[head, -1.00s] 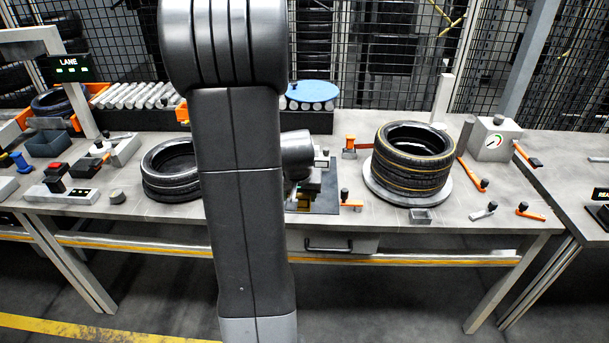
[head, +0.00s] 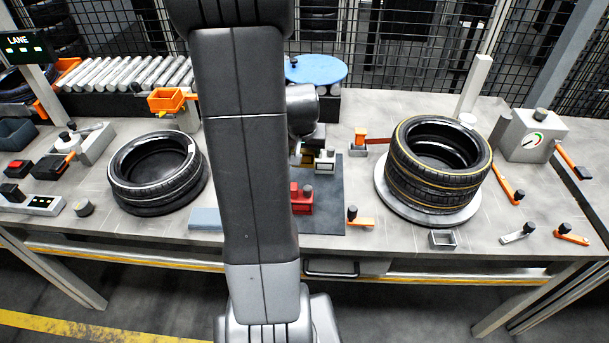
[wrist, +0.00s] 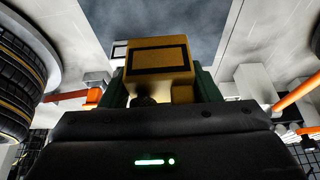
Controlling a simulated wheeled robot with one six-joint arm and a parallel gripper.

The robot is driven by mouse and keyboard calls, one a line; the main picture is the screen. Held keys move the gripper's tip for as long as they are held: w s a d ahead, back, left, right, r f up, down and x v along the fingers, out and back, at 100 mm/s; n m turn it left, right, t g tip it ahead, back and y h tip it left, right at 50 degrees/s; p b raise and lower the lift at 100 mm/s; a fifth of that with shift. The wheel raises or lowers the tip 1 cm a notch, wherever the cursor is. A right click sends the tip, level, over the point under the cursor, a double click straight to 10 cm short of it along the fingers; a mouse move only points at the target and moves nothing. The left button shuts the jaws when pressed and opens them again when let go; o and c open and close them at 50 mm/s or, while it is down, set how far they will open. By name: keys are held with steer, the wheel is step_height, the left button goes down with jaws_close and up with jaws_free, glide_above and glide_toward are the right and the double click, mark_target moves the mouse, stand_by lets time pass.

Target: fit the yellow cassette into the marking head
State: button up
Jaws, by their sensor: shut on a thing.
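In the head view my gripper (head: 304,150) is partly hidden behind my arm, above the back of the dark mat (head: 325,215), and the cassette is barely visible there. A red block (head: 301,199) and a cream block (head: 324,161) stand on the mat. I cannot surely tell which fixture is the marking head; an orange open frame (head: 168,101) stands left of my arm.
Stacked tyres (head: 437,175) on a round plate (head: 391,194) stand right of the mat; another tyre (head: 157,178) lies left. A gauge box (head: 532,134), orange-handled levers and a small grey tray (head: 442,239) are at the right. Rollers (head: 130,73) run behind. The front right bench has free room.

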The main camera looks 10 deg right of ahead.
mark_target(304, 167)
step_height(304, 167, down, 6)
steer(key=shift+w+f, duration=0.1)
steer(key=shift+f, duration=0.15)
steer(key=shift+f+b, duration=0.8)
steer(key=shift+f, duration=0.9)
steer(key=shift+f, duration=0.1)
steer(key=shift+f, duration=0.15)
steer(key=o, duration=1.1)
steer(key=shift+c, duration=0.2)
